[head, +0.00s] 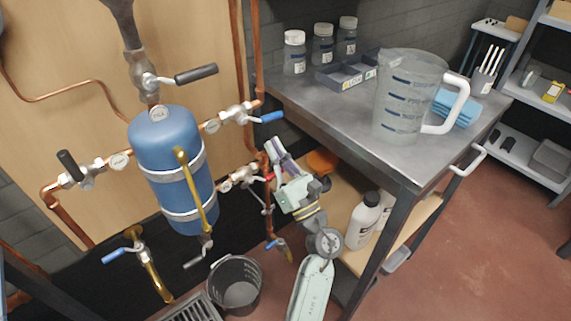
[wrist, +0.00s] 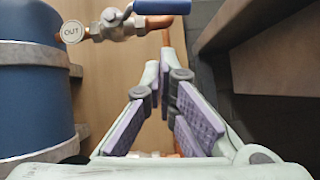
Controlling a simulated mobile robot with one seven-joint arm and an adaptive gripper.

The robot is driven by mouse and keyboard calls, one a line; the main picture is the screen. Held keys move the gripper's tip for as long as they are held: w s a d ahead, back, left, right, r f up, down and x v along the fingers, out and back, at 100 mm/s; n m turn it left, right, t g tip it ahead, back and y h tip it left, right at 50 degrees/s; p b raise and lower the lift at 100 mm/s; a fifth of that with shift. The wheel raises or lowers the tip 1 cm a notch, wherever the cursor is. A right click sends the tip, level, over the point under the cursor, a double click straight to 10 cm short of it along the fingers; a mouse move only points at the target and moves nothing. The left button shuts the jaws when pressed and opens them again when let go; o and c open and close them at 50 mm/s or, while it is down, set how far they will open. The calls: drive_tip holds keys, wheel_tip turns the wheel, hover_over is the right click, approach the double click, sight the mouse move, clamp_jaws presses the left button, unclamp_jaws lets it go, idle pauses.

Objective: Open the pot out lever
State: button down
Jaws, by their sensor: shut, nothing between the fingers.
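The pot is a blue tank (head: 170,165) with pale bands; its side also shows in the wrist view (wrist: 30,100). A round tag reading OUT (wrist: 71,32) hangs beside a silver valve (wrist: 118,25) with a blue lever (wrist: 162,7). In the head view this looks like the upper right valve (head: 236,114), its blue lever (head: 271,117) pointing right, roughly along the pipe. My gripper (head: 273,151) is shut and empty, just below that lever and apart from it. Its purple-padded fingers (wrist: 160,80) point up towards the valve in the wrist view.
Another valve (head: 240,178) with a red handle sits close left of my gripper. A metal workbench (head: 310,105) with a jug (head: 400,95) stands to the right, its edge near my arm. A black bucket (head: 236,285) is on the floor below. Copper pipes run up the wooden panel.

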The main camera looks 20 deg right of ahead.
sight(262, 118)
drive_tip(key=shift+w+d+r+p, duration=0.1)
drive_tip(key=shift+r+p, duration=0.1)
drive_tip(key=shift+r, duration=0.35)
drive_tip(key=shift+w+r+p, duration=0.15)
drive_tip(key=shift+r+p, duration=0.05)
drive_tip(key=shift+r, duration=0.4)
drive_tip(key=shift+w+d+r+p, duration=0.1)
drive_tip(key=shift+r+p, duration=0.1)
drive_tip(key=shift+r, duration=0.35)
drive_tip(key=shift+b, duration=0.45)
drive_tip(key=r+n+y+b, duration=0.1)
drive_tip(key=n+y+b, duration=0.1)
drive_tip(key=n+b, duration=0.1)
drive_tip(key=shift+w+d+r+g, duration=0.2)
drive_tip(key=shift+r+g, duration=0.2)
drive_tip(key=shift+s, duration=0.1)
